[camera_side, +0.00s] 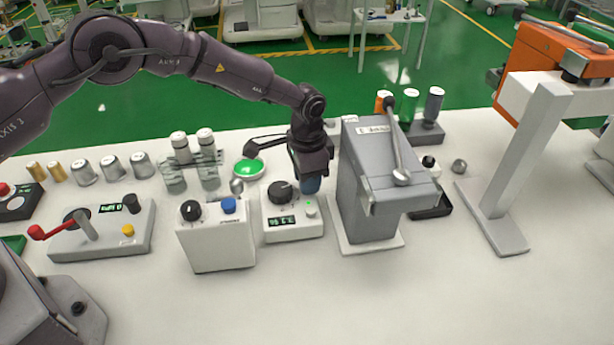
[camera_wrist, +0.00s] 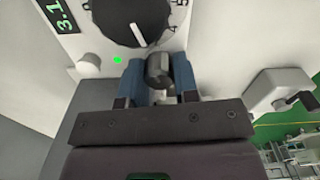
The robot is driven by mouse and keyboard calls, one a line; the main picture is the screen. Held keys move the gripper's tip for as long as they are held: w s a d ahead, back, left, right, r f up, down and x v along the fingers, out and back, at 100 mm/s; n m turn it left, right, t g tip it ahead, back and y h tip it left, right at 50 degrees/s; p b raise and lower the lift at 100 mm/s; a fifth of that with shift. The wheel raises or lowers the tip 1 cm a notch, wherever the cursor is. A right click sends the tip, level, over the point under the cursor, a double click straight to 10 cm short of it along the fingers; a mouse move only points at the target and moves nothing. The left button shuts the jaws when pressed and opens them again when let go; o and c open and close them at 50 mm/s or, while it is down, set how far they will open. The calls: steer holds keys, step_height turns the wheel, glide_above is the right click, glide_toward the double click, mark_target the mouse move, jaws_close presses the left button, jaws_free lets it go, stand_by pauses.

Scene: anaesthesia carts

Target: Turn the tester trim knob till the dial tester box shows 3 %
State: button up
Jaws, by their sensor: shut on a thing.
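The dial tester box (camera_side: 293,231) is a white box on the table in the side view. It carries a large black dial (camera_side: 281,191), which also shows in the wrist view (camera_wrist: 130,18) with a white pointer line. Its green display (camera_side: 282,221) reads about 3.1 in the wrist view (camera_wrist: 62,14), cut off at the edge. My gripper (camera_wrist: 160,80) has its blue fingers closed on a small grey trim knob (camera_wrist: 160,68) beside the dial. In the side view my gripper (camera_side: 310,184) hides that knob. A green lamp (camera_wrist: 117,60) is lit.
A white box with a black knob and blue cap (camera_side: 215,245) stands close to the left. A tall grey lever machine (camera_side: 366,195) stands close to the right. A green dish (camera_side: 249,168) lies behind. The table front is clear.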

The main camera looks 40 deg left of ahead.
steer(key=o, duration=0.9)
steer(key=shift+r, duration=0.1)
step_height(320, 180, up, 13)
steer(key=shift+f, duration=0.1)
steer(key=shift+s+a+r+n+t, duration=1.1)
steer(key=shift+s+a+r, duration=1.75)
steer(key=shift+s, duration=2.55)
steer(key=shift+s+a+r+n+t, duration=1.05)
steer(key=shift+s+a+r, duration=1.75)
steer(key=shift+s, duration=2.55)
steer(key=shift+s+a+r+n+t, duration=0.65)
steer(key=shift+s+a+r+n, duration=0.8)
steer(key=shift+s+a+r, duration=2.65)
